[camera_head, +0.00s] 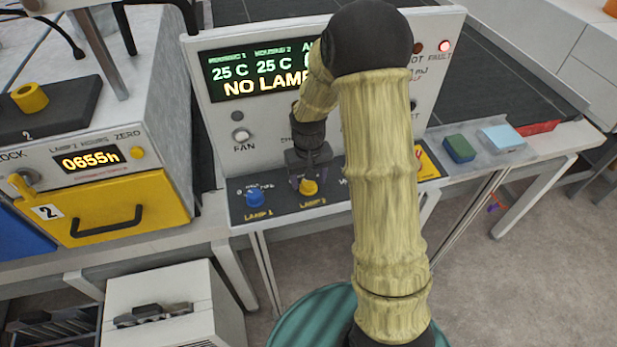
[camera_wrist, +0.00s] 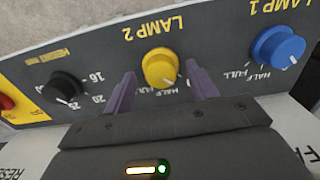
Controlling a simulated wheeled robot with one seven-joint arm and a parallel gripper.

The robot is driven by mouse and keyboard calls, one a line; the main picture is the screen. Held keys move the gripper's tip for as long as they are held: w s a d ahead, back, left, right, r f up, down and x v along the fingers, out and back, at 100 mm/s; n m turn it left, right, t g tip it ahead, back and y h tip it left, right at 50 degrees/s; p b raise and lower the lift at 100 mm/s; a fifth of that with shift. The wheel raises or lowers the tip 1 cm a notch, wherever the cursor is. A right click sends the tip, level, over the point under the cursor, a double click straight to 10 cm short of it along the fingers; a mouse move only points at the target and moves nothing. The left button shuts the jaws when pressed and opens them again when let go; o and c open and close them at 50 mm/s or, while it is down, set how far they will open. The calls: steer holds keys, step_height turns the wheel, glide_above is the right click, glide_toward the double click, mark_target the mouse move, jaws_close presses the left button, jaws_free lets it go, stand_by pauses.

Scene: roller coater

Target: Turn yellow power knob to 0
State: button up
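The yellow LAMP 2 knob (camera_head: 309,187) is on the dark sloping strip of the control panel. In the wrist view the yellow knob (camera_wrist: 160,68) lies between the two purple fingertips of my gripper (camera_wrist: 160,73). My gripper is open, with a visible gap on each side of the knob. In the head view my gripper (camera_head: 307,173) is just above and behind the knob. HALF shows beside the knob in the wrist view; the rest of its scale is partly hidden by the fingers. I cannot tell the knob's exact setting.
A blue LAMP 1 knob (camera_wrist: 278,47) is on one side of the yellow knob and a black knob (camera_wrist: 62,90) on the other. A red button (camera_wrist: 6,102) lies beyond the black one. The display (camera_head: 262,72) reads NO LAMP. A yellow drawer (camera_head: 120,208) is at left.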

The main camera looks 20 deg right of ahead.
mark_target(309, 182)
steer(key=shift+r, duration=0.15)
step_height(309, 182, up, 17)
steer(key=b, duration=0.2)
steer(key=shift+b, duration=0.35)
stand_by(0.5)
steer(key=s+f+t, duration=0.2)
steer(key=s+f, duration=0.8)
steer(key=s, duration=0.4)
steer(key=shift+s+t, duration=0.3)
steer(key=shift+s, duration=0.1)
steer(key=shift+d, duration=0.1)
stand_by(0.5)
